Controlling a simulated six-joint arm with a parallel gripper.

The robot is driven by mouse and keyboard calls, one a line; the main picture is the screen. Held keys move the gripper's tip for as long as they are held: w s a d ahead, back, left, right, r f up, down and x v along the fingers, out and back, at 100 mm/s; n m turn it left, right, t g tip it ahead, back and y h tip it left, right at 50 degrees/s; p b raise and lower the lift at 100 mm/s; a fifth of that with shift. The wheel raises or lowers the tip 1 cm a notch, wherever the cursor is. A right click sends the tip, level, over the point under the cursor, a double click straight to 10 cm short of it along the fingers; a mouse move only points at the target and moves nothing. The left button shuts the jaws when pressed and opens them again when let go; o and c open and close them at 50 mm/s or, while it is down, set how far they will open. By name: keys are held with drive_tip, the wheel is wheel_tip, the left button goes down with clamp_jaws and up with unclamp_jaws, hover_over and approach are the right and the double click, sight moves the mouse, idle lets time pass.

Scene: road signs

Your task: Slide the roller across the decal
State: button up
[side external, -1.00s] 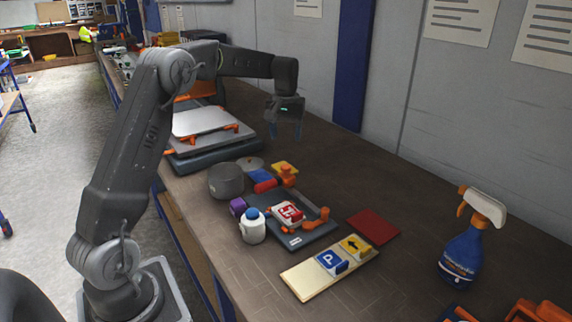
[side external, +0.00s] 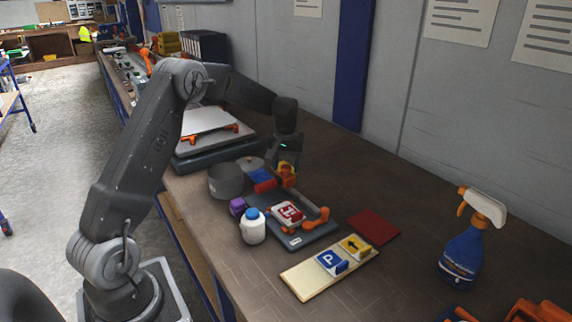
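A red and white decal block (side external: 288,213) sits on a dark grey plate (side external: 298,241), with an orange clamp-like piece (side external: 318,218) at the plate's right side. An orange-handled tool (side external: 288,180), which looks like the roller, stands behind the plate beside a red cylinder (side external: 265,186). My gripper (side external: 286,165) points down over a yellow piece directly behind the orange tool. The fingers overlap the yellow and orange parts, so I cannot tell whether they touch or grip anything.
A grey round pot (side external: 226,181), purple block (side external: 238,207) and white bottle with blue cap (side external: 253,227) crowd the left side. A cream board (side external: 305,281) with blue and yellow signs lies in front. A red mat (side external: 373,226) and spray bottle (side external: 466,240) are to the right.

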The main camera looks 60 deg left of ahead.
clamp_jaws()
drive_tip(key=d, duration=1.3)
drive_tip(key=shift+d, duration=0.35)
drive_tip(key=shift+c, duration=0.9)
unclamp_jaws()
drive_tip(key=shift+d, duration=0.1)
drive_tip(key=shift+o, duration=1.4)
drive_tip(key=shift+r, duration=0.1)
wheel_tip(320, 180, up, 14)
